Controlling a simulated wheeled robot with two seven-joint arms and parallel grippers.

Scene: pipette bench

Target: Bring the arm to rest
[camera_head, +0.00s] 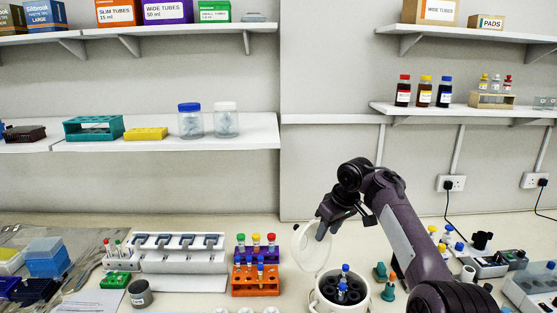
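My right arm (405,225) comes in from the lower right and bends at an elbow above the bench. Its gripper (321,233) points down and left, close to the raised translucent round lid (308,252) of a small white centrifuge (319,303). The fingertips overlap the lid's upper right edge in the picture; I cannot tell whether they touch it. The finger gap is too small to read, and I see nothing held. Blue-capped tubes (343,284) stand in the centrifuge's dark rotor. My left gripper is not in view.
An orange and purple tube rack (256,282) stands left of the centrifuge, with a white pipette stand (180,262) farther left. Shelves (200,135) line the wall; the air before the wall is open.

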